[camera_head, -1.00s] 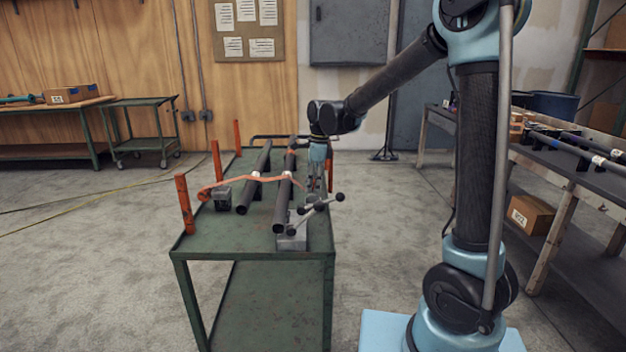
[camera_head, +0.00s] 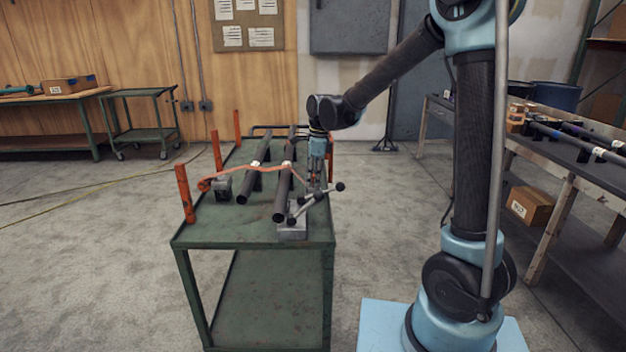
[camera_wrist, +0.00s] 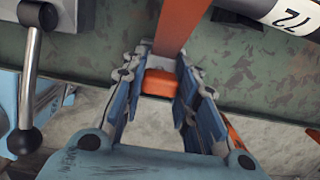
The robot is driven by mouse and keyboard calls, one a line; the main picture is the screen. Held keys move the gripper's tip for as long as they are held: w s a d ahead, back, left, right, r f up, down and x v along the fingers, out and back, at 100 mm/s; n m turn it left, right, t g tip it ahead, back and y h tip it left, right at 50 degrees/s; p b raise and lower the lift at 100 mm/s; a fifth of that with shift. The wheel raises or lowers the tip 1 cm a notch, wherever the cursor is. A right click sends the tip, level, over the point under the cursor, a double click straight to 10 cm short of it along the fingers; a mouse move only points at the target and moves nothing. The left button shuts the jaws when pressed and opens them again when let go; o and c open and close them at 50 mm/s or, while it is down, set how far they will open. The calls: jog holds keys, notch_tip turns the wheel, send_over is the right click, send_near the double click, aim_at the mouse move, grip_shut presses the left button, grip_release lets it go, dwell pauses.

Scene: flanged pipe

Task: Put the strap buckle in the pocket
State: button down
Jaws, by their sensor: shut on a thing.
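The orange strap (camera_head: 240,174) runs across the two dark pipes on the green cart, from a dark block on the left toward my gripper. My gripper (camera_head: 314,184) is at the cart's right side, pointing down. In the wrist view, my gripper's blue fingers (camera_wrist: 162,92) are shut on the orange strap buckle (camera_wrist: 160,82), and the strap leads up from it. In the head view the buckle is too small to make out beside the fingers. I cannot make out the pocket for certain in either view.
A clamp handle with dark knobs (camera_head: 315,202) stands close to my gripper on a grey block (camera_head: 293,231); a handle also fills the wrist view's left side (camera_wrist: 28,85). Orange posts (camera_head: 185,193) rise from the cart (camera_head: 255,242). A workbench (camera_head: 560,158) stands at right.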

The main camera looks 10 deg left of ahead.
jog(key=shift+f, duration=0.5)
dwell(0.4)
jog(key=c, duration=1.2)
grip_release()
jog(key=r, duration=0.4)
jog(key=d+r, duration=0.1)
jog(key=r, duration=0.6)
jog(key=shift+w+d+r, duration=0.2)
jog(key=shift+r, duration=0.2)
jog(key=shift+d, duration=0.1)
